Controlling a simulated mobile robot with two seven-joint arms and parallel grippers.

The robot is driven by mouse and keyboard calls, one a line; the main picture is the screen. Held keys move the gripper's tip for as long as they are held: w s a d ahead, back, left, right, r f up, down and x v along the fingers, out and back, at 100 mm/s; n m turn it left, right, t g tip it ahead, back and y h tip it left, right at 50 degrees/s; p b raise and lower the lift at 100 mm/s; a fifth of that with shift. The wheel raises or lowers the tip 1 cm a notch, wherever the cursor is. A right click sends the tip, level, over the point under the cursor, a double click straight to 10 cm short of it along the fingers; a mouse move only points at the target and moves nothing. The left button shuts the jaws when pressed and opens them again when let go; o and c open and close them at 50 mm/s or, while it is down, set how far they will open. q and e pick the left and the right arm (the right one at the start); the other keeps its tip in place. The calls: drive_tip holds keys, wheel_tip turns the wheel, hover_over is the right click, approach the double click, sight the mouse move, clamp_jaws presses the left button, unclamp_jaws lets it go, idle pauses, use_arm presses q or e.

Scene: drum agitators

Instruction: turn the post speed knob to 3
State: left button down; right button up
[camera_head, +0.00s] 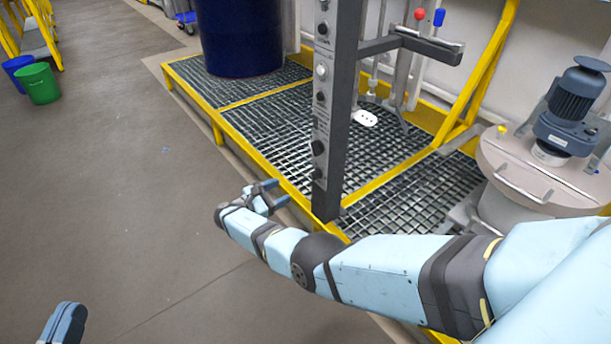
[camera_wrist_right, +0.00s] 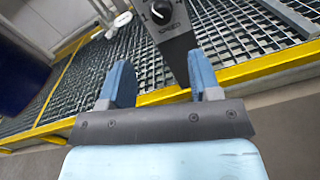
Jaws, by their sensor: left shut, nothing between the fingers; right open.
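The dark grey post (camera_head: 335,120) stands upright in the middle of the head view, with several buttons and knobs down its face. In the right wrist view the speed knob (camera_wrist_right: 160,10) is black with a white mark, set on a dark panel with numbers around it and a label below. It is close to the top edge, and its exact setting is hard to read. My right gripper (camera_head: 276,193) is open and empty, low and left of the post; its fingers (camera_wrist_right: 162,80) show below the knob, apart from it. My left gripper (camera_head: 65,325) is shut and empty at the bottom left.
Yellow-edged grating platform (camera_head: 270,120) surrounds the post. A dark blue drum (camera_head: 240,35) stands behind left. A lidded vessel with a motor (camera_head: 575,105) is at the right. A horizontal arm (camera_head: 425,45) juts from the post.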

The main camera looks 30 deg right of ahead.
sight(311, 177)
drive_tip(key=d+b, duration=0.1)
drive_tip(key=d, duration=1.1)
drive_tip(key=shift+w+d, duration=0.1)
drive_tip(key=shift+d, duration=0.05)
drive_tip(key=c, duration=0.8)
